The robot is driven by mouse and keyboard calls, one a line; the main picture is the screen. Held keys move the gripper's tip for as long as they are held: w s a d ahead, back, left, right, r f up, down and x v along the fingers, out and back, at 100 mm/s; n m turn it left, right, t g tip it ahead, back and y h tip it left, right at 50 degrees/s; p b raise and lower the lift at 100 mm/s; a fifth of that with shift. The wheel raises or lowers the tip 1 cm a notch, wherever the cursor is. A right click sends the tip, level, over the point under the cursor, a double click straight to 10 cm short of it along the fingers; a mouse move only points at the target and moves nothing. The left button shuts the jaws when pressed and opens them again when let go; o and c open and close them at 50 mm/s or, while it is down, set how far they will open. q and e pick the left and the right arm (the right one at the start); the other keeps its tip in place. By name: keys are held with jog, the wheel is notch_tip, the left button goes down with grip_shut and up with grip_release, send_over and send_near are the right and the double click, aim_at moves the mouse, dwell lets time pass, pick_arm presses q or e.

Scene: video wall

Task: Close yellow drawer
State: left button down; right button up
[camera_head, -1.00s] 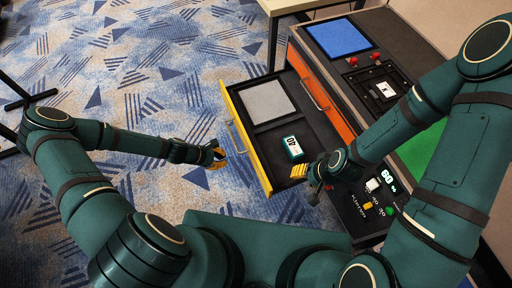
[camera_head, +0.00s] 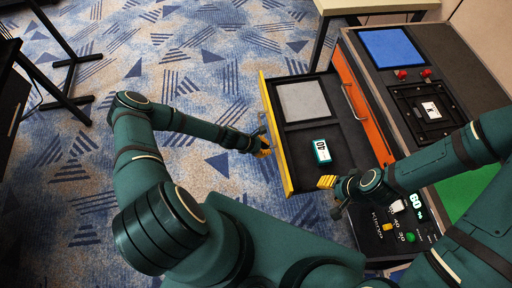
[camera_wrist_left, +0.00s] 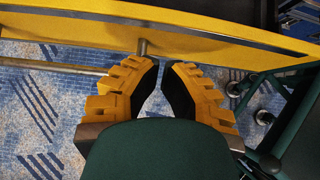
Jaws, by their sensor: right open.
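The yellow drawer (camera_head: 275,133) is pulled out from the cabinet and its yellow front also shows in the left wrist view (camera_wrist_left: 210,45). My left gripper (camera_head: 265,146) is at the outer side of the drawer front, near its metal handle (camera_wrist_left: 60,66). In the left wrist view its fingertips (camera_wrist_left: 163,64) are nearly together, with nothing seen between them, and they cover part of the handle. I cannot tell whether they touch it. My right gripper (camera_head: 331,197) is open and empty, near the drawer's lower right corner.
The drawer holds a grey square plate (camera_head: 302,101) and a teal box marked 40 (camera_head: 322,151). An orange drawer (camera_head: 362,107) is closed in the cabinet. A blue panel (camera_head: 391,48) lies on the cabinet top. Carpet (camera_head: 200,65) in front of the drawer is clear.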

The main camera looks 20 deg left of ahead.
pick_arm(q)
jog(key=shift+w+d+r, duration=0.1)
jog(key=shift+w+d, duration=0.25)
jog(key=shift+d, duration=0.2)
jog(key=shift+w+d, duration=0.35)
jog(key=shift+d, duration=0.2)
